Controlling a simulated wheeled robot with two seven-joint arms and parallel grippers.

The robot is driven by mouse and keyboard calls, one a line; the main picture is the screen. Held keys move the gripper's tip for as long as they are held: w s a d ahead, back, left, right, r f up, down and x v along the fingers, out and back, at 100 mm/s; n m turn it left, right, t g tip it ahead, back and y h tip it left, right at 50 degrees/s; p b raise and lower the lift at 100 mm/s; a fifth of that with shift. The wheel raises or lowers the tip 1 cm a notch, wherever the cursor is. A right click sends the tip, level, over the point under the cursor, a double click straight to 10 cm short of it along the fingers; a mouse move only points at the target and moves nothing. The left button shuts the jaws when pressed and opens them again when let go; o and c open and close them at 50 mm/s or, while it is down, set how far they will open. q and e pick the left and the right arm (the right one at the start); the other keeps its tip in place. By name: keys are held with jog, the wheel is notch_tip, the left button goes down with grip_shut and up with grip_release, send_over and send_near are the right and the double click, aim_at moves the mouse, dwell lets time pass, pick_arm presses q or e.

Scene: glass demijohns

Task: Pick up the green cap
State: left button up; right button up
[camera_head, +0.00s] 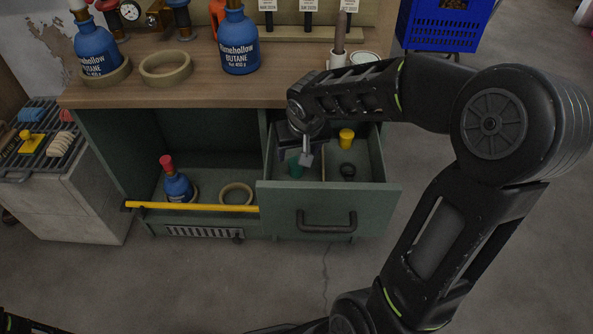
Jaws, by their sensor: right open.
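The green cap (295,170) lies in the left compartment of the open drawer (330,200). It is small and dark, and my gripper partly covers it. My right gripper (305,160) is over that compartment, pointing down, with its fingers close to the cap. It is open, and I cannot tell whether a finger touches the cap. My right arm reaches in from the right and hides part of the drawer's back. My left gripper is out of the picture.
The drawer's right compartment holds a yellow cap (346,137) and a black ring (347,170). Blue butane bottles (238,42) stand on the bench top (200,88) above. A yellow bar (190,207) crosses the open shelf on the left, where another blue bottle (178,186) stands.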

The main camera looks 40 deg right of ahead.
aim_at(296, 161)
jog(key=shift+b+x, duration=0.4)
jog(key=shift+x, duration=0.85)
jog(key=b+x, duration=0.2)
jog(key=x, duration=0.2)
jog(key=shift+d+f, duration=0.1)
jog(key=shift+f, duration=0.25)
jog(key=shift+w+f, duration=0.15)
jog(key=shift+f, duration=0.1)
jog(key=shift+c, duration=0.3)
grip_shut()
